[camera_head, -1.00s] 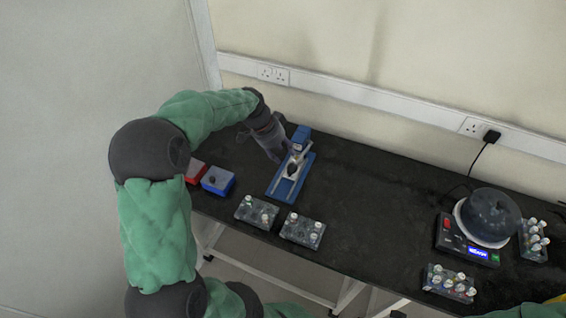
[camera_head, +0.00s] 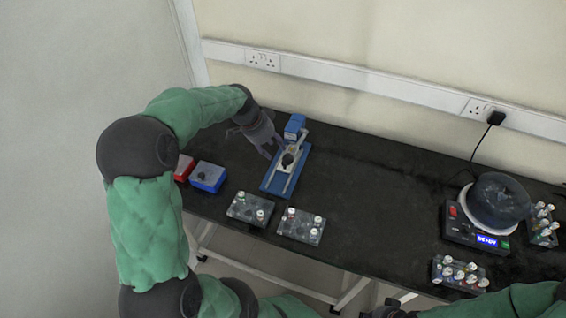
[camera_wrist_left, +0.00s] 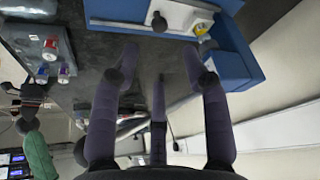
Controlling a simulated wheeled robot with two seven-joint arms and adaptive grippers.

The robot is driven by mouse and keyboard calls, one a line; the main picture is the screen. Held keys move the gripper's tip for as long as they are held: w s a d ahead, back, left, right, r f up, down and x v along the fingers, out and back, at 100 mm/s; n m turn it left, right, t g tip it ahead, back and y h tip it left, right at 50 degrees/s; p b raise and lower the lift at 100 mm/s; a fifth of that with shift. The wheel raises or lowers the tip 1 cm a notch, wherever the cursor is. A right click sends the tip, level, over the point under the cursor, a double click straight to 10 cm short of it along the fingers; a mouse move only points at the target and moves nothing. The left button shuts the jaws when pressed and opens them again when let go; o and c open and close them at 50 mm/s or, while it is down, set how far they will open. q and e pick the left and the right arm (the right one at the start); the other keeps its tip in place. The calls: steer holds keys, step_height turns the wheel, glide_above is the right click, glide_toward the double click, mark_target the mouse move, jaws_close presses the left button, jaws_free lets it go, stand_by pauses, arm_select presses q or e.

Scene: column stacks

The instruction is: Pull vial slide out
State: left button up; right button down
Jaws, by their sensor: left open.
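The blue vial slide unit (camera_head: 271,182) sits on the black bench, with a blue block at its far end, pale rails and a carriage with a black knob (camera_head: 287,160). My left gripper (camera_head: 271,151) is open and empty, just left of the carriage, with its fingers pointing towards it. In the left wrist view, the blue unit (camera_wrist_left: 236,62) is at the upper right and the knob (camera_wrist_left: 159,21) is at the top, beyond the open fingers (camera_wrist_left: 168,60). I see no contact with the knob.
Red (camera_head: 184,168) and blue (camera_head: 208,177) boxes stand left of the unit. Two vial racks (camera_head: 250,209) (camera_head: 301,227) stand in front. A machine with a round dark top (camera_head: 497,204) and more vial racks (camera_head: 459,273) are at right. The bench middle is clear.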

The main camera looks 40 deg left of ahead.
arm_select(q)
steer(key=b+x, duration=0.2)
steer(key=x, duration=0.8)
steer(key=shift+f+b, duration=0.1)
steer(key=shift+b, duration=0.3)
jaws_close()
